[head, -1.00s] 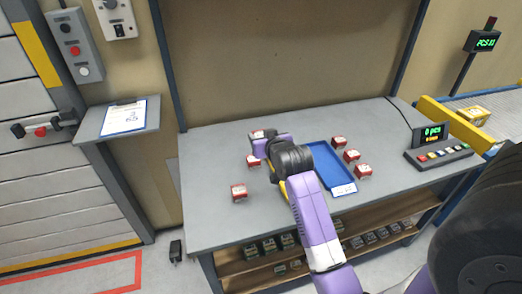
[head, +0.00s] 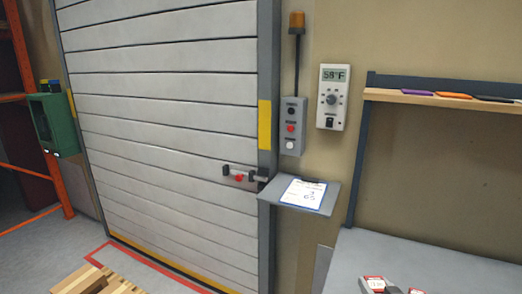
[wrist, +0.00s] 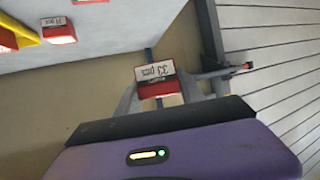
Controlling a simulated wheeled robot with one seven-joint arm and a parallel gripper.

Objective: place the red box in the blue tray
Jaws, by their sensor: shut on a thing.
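My gripper (wrist: 159,92) is shut on a red box (wrist: 157,74) with a white "33 pcs" label, seen in the wrist view. The box sits between the two grey fingers. In the head view only a little of the grey table (head: 385,250) shows, at the lower right. A red box (head: 375,284) shows there at the bottom edge, beside grey parts and another bit of red; I cannot tell which of these is the held box. The blue tray is in neither current view.
Other red boxes (wrist: 59,31) lie on the table in the wrist view, near a yellow edge (wrist: 16,27). A wall shelf with a clipboard (head: 303,194) stands left of the table. A roller door (head: 170,120) and a pallet (head: 98,281) are farther left.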

